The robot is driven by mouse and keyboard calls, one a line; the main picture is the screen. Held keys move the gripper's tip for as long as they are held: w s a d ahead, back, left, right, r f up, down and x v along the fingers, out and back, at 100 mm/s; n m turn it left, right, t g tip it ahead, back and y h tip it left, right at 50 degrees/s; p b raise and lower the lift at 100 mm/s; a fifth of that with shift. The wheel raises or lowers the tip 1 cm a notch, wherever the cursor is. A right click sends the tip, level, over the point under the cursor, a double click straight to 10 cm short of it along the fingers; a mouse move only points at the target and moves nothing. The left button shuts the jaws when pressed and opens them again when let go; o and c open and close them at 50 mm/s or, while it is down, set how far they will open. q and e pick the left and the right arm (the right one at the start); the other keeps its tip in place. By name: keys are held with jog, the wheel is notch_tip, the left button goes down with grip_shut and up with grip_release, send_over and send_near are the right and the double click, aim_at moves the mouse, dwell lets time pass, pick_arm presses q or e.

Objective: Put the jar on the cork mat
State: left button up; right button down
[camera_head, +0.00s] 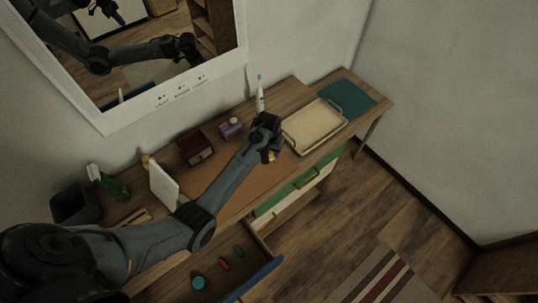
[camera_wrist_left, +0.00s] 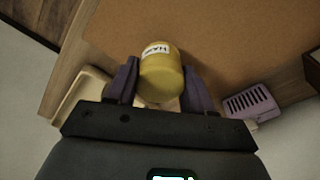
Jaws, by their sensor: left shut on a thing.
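The jar (camera_wrist_left: 161,72) is a yellow cylinder with a white label, seen close up in the left wrist view between the two fingers. My left gripper (camera_wrist_left: 160,85) is shut on it. In the head view my left gripper (camera_head: 268,145) is over the counter, and only a small yellowish bit of the jar (camera_head: 271,156) shows below it. The cork mat (camera_head: 262,181) is a flat brown sheet on the counter, partly hidden by my left arm. It also fills the upper part of the left wrist view (camera_wrist_left: 235,38). The jar's height above it is unclear. My right gripper is not in view.
A beige tray (camera_head: 315,126) and a teal cloth (camera_head: 347,99) lie right of the gripper. A purple holder (camera_head: 231,129), a toothbrush (camera_head: 260,96) and a wooden box (camera_head: 195,147) stand behind. A green bottle (camera_head: 112,184) is left. An open drawer (camera_head: 262,280) juts out in front.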

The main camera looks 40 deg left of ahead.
pick_arm(q)
jog(key=shift+a+f, duration=0.15)
jog(key=shift+f, duration=1.9)
jog(key=shift+f, duration=0.2)
jog(key=o, duration=1.1)
jog(key=shift+r, duration=0.15)
